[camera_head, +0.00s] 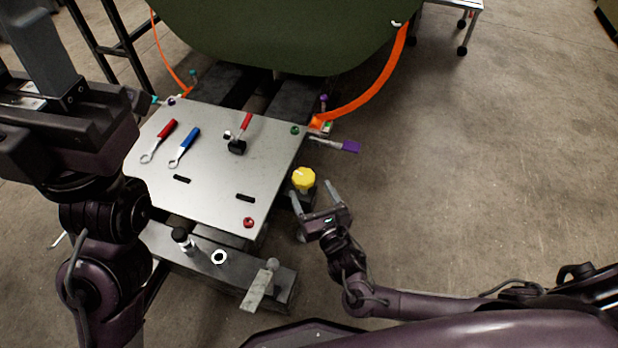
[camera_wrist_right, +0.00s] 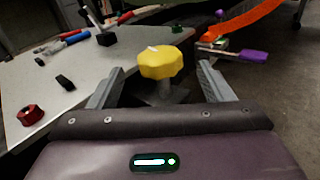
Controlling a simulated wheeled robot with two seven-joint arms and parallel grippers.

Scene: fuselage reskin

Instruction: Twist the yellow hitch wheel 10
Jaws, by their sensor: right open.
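The yellow hitch wheel (camera_head: 303,178) is a lobed knob beside the right edge of the metal panel in the head view. In the right wrist view the wheel (camera_wrist_right: 161,62) stands upright on a grey stem, just beyond and between my fingers. My right gripper (camera_head: 315,195) is open, with its fingers reaching toward the wheel; its two fingers also show in the right wrist view (camera_wrist_right: 160,85). No contact with the wheel is visible. My left arm fills the left side of the head view; its gripper (camera_head: 135,97) is partly hidden, and its jaw state is unclear.
The metal panel (camera_head: 215,190) carries a red wrench (camera_head: 160,140), a blue wrench (camera_head: 185,147), a red-handled hammer (camera_head: 240,135) and a red knob (camera_head: 249,222). A purple-handled brush (camera_head: 345,146) lies beyond the wheel. A green fuselage piece (camera_head: 290,35) stands behind.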

